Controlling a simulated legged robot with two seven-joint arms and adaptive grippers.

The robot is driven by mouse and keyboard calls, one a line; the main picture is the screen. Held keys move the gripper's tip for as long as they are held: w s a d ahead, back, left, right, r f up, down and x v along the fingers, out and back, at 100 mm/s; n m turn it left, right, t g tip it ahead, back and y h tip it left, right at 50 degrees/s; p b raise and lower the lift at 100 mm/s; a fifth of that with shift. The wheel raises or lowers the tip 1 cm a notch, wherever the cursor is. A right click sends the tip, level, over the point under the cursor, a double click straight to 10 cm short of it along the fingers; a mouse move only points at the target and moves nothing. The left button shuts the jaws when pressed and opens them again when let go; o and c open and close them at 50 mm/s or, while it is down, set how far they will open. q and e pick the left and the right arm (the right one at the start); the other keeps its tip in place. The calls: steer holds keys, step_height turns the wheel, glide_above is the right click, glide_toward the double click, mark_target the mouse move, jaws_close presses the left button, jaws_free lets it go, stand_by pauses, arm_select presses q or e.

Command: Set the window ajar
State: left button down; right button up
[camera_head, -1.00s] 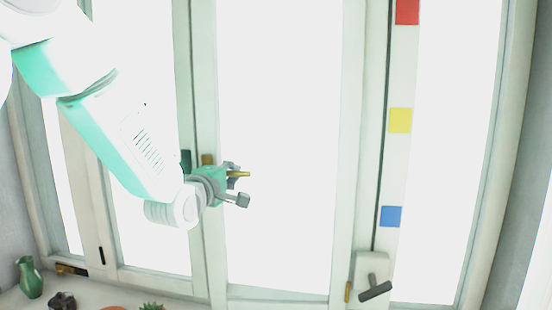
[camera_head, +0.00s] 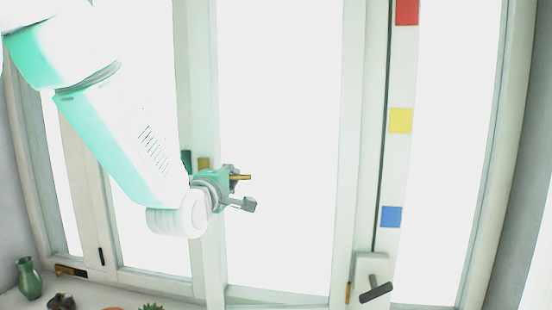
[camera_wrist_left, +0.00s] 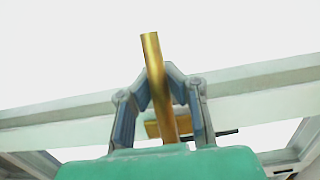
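The window has white frames (camera_head: 208,250) and tall bright panes. A brass handle (camera_head: 240,177) shows at the left gripper, beside the upright of the middle sash; a brass block (camera_head: 204,163) is on that upright. My left gripper (camera_head: 243,190) is at the handle. In the left wrist view, the brass handle (camera_wrist_left: 155,65) runs up between the gripper's two dark fingers (camera_wrist_left: 160,95). Whether the fingers press on it is unclear; in the head view one finger looks apart from it. My right gripper is not in view.
A dark lever (camera_head: 375,291) on a pale plate is at the lower right of the window. Red, yellow and blue squares (camera_head: 391,216) line the right upright. A green vase (camera_head: 29,278) and a small plant (camera_head: 151,307) stand on the sill at the lower left.

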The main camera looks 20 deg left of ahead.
arm_select(q)
steer(key=shift+d, duration=0.1)
steer(key=shift+s+d+n+y, duration=0.25)
steer(key=shift+s+d+y, duration=0.1)
steer(key=shift+s, duration=0.2)
steer(key=shift+s+d+n+y, duration=0.25)
steer(key=shift+s+d+y, duration=0.1)
steer(key=shift+s, duration=0.15)
steer(key=shift+s+d+n+g+y, duration=0.4)
steer(key=shift+s+d+y, duration=0.45)
steer(key=shift+s, duration=0.15)
steer(key=c, duration=1.4)
jaws_free()
steer(key=shift+o, duration=0.2)
steer(key=b+v, duration=0.1)
steer(key=v, duration=0.7)
